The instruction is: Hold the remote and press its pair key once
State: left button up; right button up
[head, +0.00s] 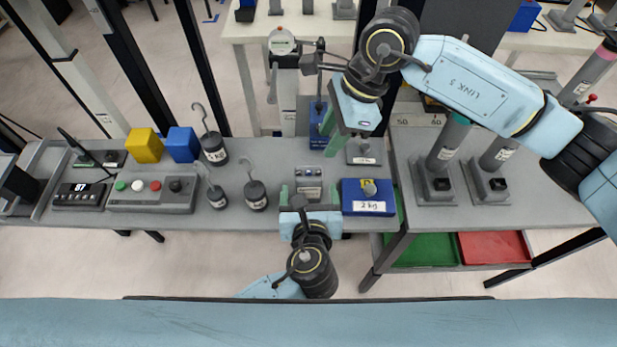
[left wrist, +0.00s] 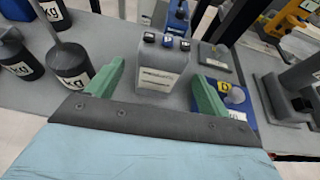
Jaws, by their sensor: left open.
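In the left wrist view the remote (left wrist: 160,72) shows a label that I cannot read, and I cannot tell which key is the pair key. My left gripper (head: 309,196) is open, with one green finger on either side of the remote. A gap shows between the fingers and the box in the left wrist view. My right gripper (head: 348,138) hangs above the bench behind and right of the remote; its finger gap is unclear.
A button box (head: 152,193), a yellow cube (head: 145,146) and a blue cube (head: 183,144) are farther left. Two grey posts on bases (head: 435,182) stand at right.

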aim_at(308, 178)
pick_arm(q)
jog(key=x, duration=0.6)
jog(key=shift+w+f, duration=0.15)
jog(key=shift+w, duration=0.05)
jog(key=c, duration=1.1)
jog(key=shift+c, duration=0.2)
pick_arm(e)
grip_shut()
dwell(0.7)
